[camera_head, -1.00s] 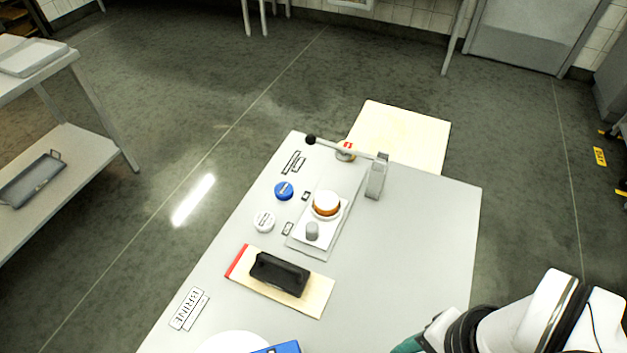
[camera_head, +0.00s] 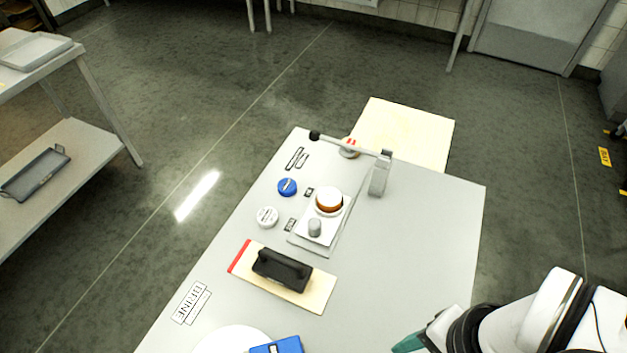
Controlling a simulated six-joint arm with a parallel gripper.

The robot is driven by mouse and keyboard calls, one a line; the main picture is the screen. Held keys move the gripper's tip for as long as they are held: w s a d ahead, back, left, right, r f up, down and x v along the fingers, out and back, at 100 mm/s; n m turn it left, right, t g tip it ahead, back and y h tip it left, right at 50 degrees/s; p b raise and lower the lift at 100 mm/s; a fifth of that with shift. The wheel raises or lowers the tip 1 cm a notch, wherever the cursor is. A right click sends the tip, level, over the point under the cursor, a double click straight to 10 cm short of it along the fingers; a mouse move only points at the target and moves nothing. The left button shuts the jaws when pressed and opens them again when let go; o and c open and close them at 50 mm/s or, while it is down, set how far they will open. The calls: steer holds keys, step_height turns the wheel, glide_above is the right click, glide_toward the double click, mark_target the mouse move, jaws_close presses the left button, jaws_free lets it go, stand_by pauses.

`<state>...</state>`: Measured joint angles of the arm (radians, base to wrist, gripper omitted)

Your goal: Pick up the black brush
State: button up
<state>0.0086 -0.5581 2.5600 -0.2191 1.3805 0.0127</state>
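The black brush (camera_head: 282,270) lies on a cream board (camera_head: 317,292) with a red end strip, on the grey table towards its left front. It has a raised handle along its top. My gripper (camera_head: 408,343) shows only in part at the bottom edge, as a green-tipped end to the right of the brush and well apart from it. The rest of my gripper is cut off or hidden, so I cannot see whether it is open or shut.
Behind the brush stands a lever press (camera_head: 379,175) with an orange-brown cheese wheel (camera_head: 329,200) on its base. A blue lid (camera_head: 287,187) and a white lid (camera_head: 267,216) lie left of it. A blue block (camera_head: 283,346) sits in front. The table's right side is clear.

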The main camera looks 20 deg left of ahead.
steer(key=o, duration=0.8)
steer(key=n+t+h, duration=0.2)
steer(key=n, duration=2.1)
glide_above(284, 270)
steer(key=s, duration=0.3)
step_height(284, 270, down, 3)
steer(key=shift+n, duration=0.3)
steer(key=w+f, duration=0.1)
steer(key=f, duration=0.4)
steer(key=w+f, duration=0.1)
steer(key=f, duration=0.4)
steer(key=w+f, duration=0.1)
steer(key=f, duration=0.5)
